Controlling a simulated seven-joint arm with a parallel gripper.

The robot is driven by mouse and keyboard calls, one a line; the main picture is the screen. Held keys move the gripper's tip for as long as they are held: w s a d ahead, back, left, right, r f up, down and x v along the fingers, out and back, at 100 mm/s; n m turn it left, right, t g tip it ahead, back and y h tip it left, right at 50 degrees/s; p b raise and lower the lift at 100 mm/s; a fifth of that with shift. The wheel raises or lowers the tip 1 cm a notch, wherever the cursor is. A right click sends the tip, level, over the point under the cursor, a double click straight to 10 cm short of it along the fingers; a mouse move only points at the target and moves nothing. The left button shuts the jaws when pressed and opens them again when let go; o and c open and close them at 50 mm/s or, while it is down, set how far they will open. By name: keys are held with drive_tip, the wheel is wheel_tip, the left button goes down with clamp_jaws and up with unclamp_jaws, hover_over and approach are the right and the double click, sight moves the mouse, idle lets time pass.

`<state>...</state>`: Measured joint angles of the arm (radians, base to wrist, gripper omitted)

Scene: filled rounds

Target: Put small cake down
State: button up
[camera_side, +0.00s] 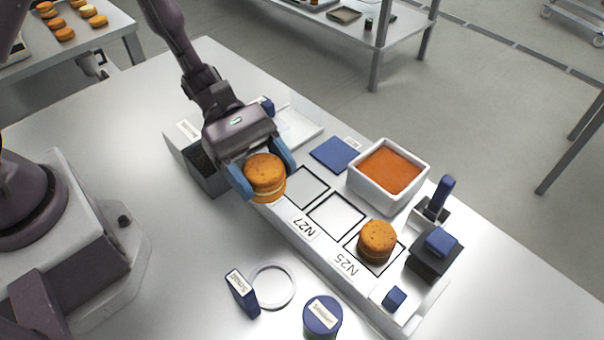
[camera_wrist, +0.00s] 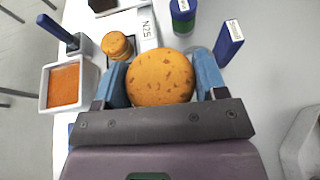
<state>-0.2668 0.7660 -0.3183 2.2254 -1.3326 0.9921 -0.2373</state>
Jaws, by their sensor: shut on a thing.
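My gripper (camera_side: 263,178) is shut on a small round orange-brown cake (camera_side: 264,172), a sandwich with a pale filling layer. Its blue fingers press on the two sides of the cake. In the side view it is over the left part of the white station tray (camera_side: 300,244), near the label N27; I cannot tell if the cake touches the surface. In the wrist view the held cake (camera_wrist: 161,77) sits between the fingers (camera_wrist: 160,82). A second similar cake (camera_side: 377,240) stands on the outlined square near the label N25.
A white square tub of orange filling (camera_side: 388,174) stands behind the squares. A blue-handled tool (camera_side: 437,200) and a dark block with a blue top (camera_side: 437,246) are at the right end. A ring (camera_side: 273,287), blue block (camera_side: 241,293) and blue round container (camera_side: 322,316) lie in front. The middle square (camera_side: 336,216) is empty.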

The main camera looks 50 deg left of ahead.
drive_tip(key=shift+s+a+r, duration=0.3)
drive_tip(key=shift+s+a, duration=0.15)
drive_tip(key=shift+s, duration=0.2)
drive_tip(key=shift+w+a+f+n+t, duration=0.1)
drive_tip(key=shift+w+a+n+t, duration=0.1)
drive_tip(key=shift+n+t, duration=0.25)
drive_tip(key=w+a+r+n+t+y, duration=0.9)
drive_tip(key=w+a+r+n+t, duration=0.4)
drive_tip(key=a+r+n, duration=0.3)
drive_tip(key=m+g+h, duration=0.8)
drive_tip(key=m, duration=0.4)
hover_over(232, 239)
drive_tip(key=shift+n, duration=0.25)
drive_tip(key=f, duration=2.3)
drive_tip(key=shift+w+a+f, duration=0.1)
drive_tip(key=shift+w+f, duration=0.1)
drive_tip(key=shift+w, duration=0.05)
drive_tip(key=shift+s+f, duration=0.25)
drive_tip(key=shift+f, duration=0.3)
drive_tip(key=shift+t, duration=0.25)
drive_tip(key=shift+f, duration=2.15)
